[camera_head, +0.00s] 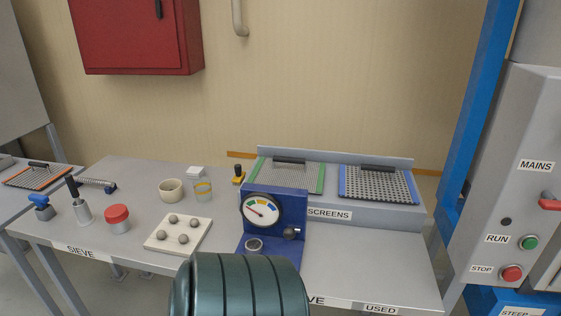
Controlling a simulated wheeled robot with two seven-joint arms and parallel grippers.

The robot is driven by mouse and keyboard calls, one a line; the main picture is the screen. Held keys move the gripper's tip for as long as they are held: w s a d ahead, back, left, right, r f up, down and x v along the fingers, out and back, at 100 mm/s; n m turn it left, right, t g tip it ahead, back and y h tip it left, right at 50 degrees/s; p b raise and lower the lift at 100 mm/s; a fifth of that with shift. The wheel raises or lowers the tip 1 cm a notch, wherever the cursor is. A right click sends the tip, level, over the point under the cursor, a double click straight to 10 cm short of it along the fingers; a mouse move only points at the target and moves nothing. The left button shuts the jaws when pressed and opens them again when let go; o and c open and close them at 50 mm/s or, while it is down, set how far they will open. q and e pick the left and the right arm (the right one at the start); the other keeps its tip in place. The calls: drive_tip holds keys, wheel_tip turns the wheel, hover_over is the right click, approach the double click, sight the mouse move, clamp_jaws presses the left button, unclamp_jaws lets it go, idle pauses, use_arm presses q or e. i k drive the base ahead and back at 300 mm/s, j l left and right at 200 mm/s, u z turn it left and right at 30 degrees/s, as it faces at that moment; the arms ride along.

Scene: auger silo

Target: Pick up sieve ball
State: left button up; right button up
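Several small grey balls, which look like the sieve balls (183,239), sit spaced apart on a cream square board (163,248). The board lies on the left part of the grey table, in front of a cream cup. The balls are in plain sight in the head view, with nothing touching them from above. Neither of my grippers is in view.
Near the board are a red-capped jar (117,218), cream cup (171,190) and blue gauge stand (274,209). Screens (377,184) lie on a raised shelf. A teal ribbed shape (240,287) blocks the front edge. Bare table (370,265) shows at right.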

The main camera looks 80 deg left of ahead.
sight(183, 238)
drive_tip(key=u, duration=3.15)
